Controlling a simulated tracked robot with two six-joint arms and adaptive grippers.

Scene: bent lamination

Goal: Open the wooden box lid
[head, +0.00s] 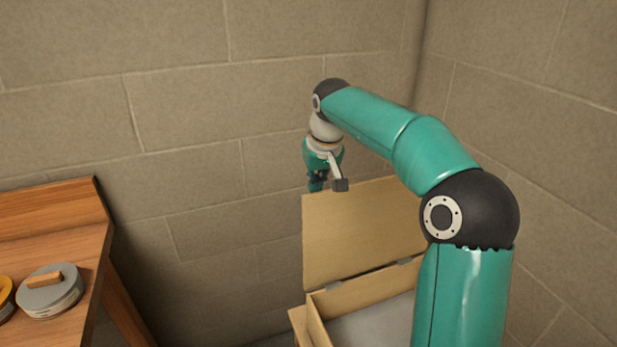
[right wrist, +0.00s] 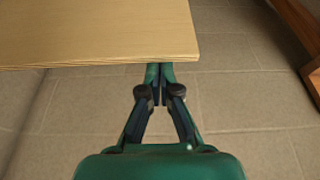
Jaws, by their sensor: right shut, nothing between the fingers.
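The wooden box (head: 318,322) stands at the lower middle of the head view, partly hidden by my right arm. Its lid (head: 360,232) stands raised, close to upright, on hinges along the back edge of the box. The box's grey inside shows in part. My right gripper (head: 317,184) is beside the lid's top left corner. In the right wrist view my right gripper (right wrist: 160,72) is shut and empty, its fingertips at or just under the edge of the lid (right wrist: 100,30). I cannot tell whether they touch. My left gripper is not in view.
A wooden table (head: 60,243) stands at the left, with a round grey tin (head: 50,292) and part of a yellow one on it. Block walls (head: 200,100) close off the back and the right. There is a gap between the table and the box.

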